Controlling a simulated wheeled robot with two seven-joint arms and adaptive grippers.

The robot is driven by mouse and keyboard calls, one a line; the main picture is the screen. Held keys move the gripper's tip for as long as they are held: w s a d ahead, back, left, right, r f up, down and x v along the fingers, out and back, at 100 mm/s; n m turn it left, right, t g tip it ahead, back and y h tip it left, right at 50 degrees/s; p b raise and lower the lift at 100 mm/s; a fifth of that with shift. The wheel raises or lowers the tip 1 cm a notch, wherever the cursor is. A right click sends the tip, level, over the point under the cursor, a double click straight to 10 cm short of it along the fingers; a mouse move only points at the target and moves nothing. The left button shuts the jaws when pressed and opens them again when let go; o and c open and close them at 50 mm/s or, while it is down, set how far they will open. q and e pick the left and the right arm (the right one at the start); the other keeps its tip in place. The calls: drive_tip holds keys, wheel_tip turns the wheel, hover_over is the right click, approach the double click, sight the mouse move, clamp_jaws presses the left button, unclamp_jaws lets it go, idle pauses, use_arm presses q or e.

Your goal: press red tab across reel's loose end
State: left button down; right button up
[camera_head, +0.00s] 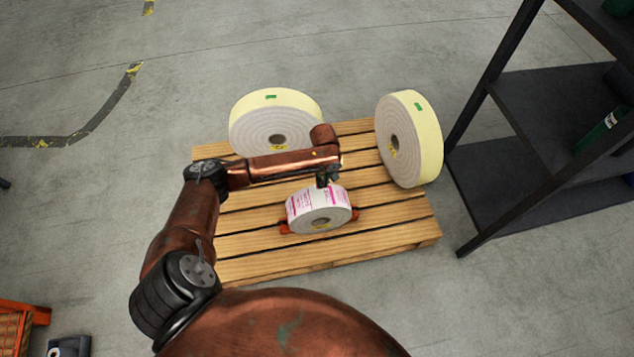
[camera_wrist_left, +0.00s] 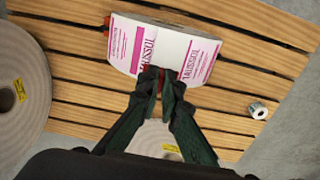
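The small reel (camera_head: 303,204) carries white labels with magenta print and lies on the wooden pallet with red-orange pieces (camera_head: 285,229) showing at its sides. It also shows in the left wrist view (camera_wrist_left: 205,50), with its printed outer surface facing the camera. My left gripper (camera_head: 327,182) is at the top of this reel. In the left wrist view its dark fingertips (camera_wrist_left: 160,76) are close together, with a bit of the red tab (camera_wrist_left: 176,74) showing at them. The fingers hide most of the tab. I cannot make out the reel's loose end. My right gripper is out of view.
Two large cream reels, one behind (camera_head: 262,108) and one at right (camera_head: 427,135), stand on the pallet (camera_head: 390,236). A dark shelf rack (camera_head: 520,110) is beyond the pallet's right side. A small silver-white cylinder (camera_wrist_left: 259,110) shows in the left wrist view.

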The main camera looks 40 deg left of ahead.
sight(319, 196)
use_arm(q)
drive_tip(key=shift+s+a+f, duration=0.25)
drive_tip(key=shift+a+f, duration=0.35)
drive_tip(key=shift+f, duration=0.4)
drive_tip(key=shift+f+b, duration=0.4)
drive_tip(key=shift+b, duration=0.25)
drive_tip(key=shift+f+b, duration=0.35)
drive_tip(key=shift+f, duration=0.1)
drive_tip(key=shift+f+b, duration=0.3)
drive_tip(key=shift+b, duration=0.1)
drive_tip(key=shift+f, duration=0.25)
drive_tip(key=shift+f+b, duration=0.15)
drive_tip(key=shift+b, duration=0.25)
drive_tip(key=shift+f+b, duration=0.25)
drive_tip(key=shift+b, duration=0.05)
drive_tip(key=shift+f+b, duration=0.35)
drive_tip(key=shift+f, duration=1.35)
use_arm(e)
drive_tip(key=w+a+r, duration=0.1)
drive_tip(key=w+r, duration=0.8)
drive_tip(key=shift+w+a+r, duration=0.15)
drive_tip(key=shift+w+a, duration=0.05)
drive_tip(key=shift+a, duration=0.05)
